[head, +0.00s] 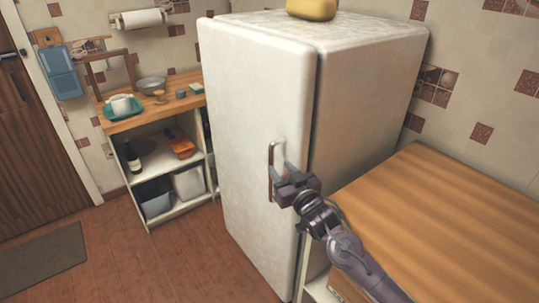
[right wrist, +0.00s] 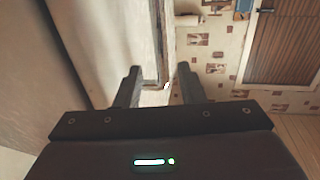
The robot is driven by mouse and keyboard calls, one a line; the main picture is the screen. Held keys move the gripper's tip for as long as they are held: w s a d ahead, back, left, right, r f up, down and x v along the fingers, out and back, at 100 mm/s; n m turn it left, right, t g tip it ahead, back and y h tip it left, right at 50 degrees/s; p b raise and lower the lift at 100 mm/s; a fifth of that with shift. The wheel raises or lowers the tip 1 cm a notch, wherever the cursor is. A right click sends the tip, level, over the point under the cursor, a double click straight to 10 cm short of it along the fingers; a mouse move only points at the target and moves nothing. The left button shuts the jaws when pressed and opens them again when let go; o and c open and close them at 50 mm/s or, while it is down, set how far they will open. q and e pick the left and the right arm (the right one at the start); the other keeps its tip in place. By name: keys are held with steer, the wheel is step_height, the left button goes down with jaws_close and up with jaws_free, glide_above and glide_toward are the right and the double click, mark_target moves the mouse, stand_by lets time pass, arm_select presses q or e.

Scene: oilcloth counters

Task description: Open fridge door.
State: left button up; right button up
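The white fridge (head: 365,110) stands in the middle of the head view, and its front door (head: 245,110) looks shut. An upright metal handle (head: 271,165) is on the door's right edge. My right gripper (head: 282,173) is at the handle's height, right beside it. In the right wrist view the gripper's two fingers (right wrist: 159,84) are spread apart. The handle (right wrist: 160,45) shows between and beyond them, with the pale door (right wrist: 110,35) to the left. I cannot tell whether a finger touches the handle. My left gripper is in neither view.
A wooden counter (head: 450,225) lies right of the fridge, under my right arm. A shelf unit (head: 150,125) with dishes and bins stands left of the fridge. The tiled floor (head: 175,260) before the door is clear; a grey mat (head: 40,262) lies further left.

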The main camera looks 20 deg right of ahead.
mark_target(273, 161)
steer(key=w, duration=0.3)
steer(key=w+a+p, duration=0.1)
steer(key=w, duration=0.1)
steer(key=shift+w, duration=0.5)
steer(key=shift+w+f, duration=0.1)
steer(key=shift+w, duration=0.1)
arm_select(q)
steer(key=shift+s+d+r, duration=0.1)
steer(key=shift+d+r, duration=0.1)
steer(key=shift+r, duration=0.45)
arm_select(e)
jaws_close()
